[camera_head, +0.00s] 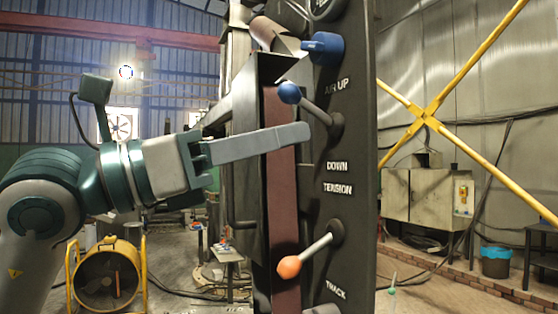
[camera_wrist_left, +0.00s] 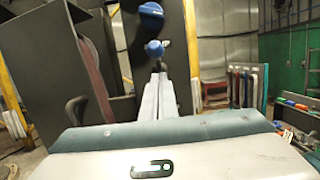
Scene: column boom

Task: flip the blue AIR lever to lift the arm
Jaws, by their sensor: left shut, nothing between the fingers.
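The AIR lever (camera_head: 289,92) has a blue ball on a grey shaft and points up and to the left from its pivot, between the AIR UP and DOWN labels on the dark panel (camera_head: 352,200). My left gripper (camera_head: 305,133) is shut and empty, its long fingers reaching right to just below the lever's shaft. I cannot tell whether they touch. In the left wrist view the blue ball (camera_wrist_left: 154,48) shows just beyond and above the shut fingertips (camera_wrist_left: 160,76). My right gripper is in neither view.
A larger blue knob (camera_head: 325,48) sits above the lever. An orange-tipped lever (camera_head: 290,267) sits lower, near the TENSION and TRACK labels. A dark housing with a reddish-brown strip (camera_head: 283,200) stands beside the panel. A yellow fan (camera_head: 107,275) stands on the floor at left.

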